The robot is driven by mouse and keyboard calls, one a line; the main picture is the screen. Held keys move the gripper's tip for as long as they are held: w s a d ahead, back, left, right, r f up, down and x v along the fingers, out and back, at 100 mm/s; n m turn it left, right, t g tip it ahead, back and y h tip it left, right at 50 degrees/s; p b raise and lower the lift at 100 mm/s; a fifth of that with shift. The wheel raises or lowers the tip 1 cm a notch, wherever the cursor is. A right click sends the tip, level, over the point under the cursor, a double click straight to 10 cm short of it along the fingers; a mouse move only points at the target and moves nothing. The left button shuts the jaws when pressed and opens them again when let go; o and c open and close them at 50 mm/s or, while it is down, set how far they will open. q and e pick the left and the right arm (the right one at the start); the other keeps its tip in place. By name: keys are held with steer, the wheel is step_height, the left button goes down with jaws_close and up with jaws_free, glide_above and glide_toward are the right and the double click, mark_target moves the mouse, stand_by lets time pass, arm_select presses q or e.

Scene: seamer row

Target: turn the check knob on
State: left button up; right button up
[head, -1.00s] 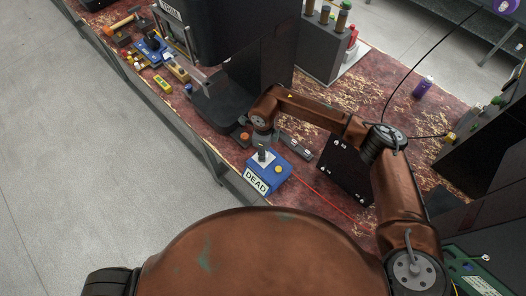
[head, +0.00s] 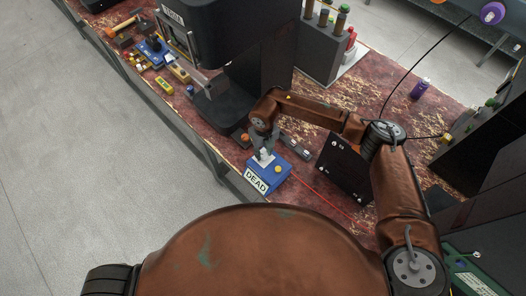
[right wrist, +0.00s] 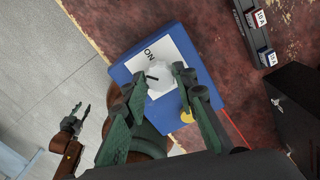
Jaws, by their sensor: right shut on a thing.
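The check knob (right wrist: 159,77) is a white knob with a dark pointer line, on a blue box (right wrist: 205,66) with a white plate and an "ON" mark seen upside down. In the head view the blue box (head: 270,177) has a "DEAD" label and a yellow button. My right gripper (right wrist: 157,90) is shut on the knob, one finger on each side. It also shows from above in the head view (head: 264,152). My left gripper (right wrist: 80,111) shows at the lower left of the right wrist view, open and empty, apart from the box; it is not in the head view.
A black box (head: 344,166) stands right of the blue box, and a red cable (head: 325,197) runs from it. A grey bar (head: 296,146) lies behind. A large dark machine (head: 235,50) stands at the back. The bench's front edge (head: 215,165) is close by.

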mark_target(263, 154)
steer(key=m+p, duration=0.1)
steer(key=m, duration=0.3)
steer(key=shift+r+p, duration=0.1)
steer(key=shift+p, duration=0.25)
steer(key=shift+m+p, duration=0.6)
steer(key=shift+m, duration=1.1)
steer(key=o, duration=1.1)
step_height(263, 154, up, 12)
steer(key=shift+f, duration=0.1)
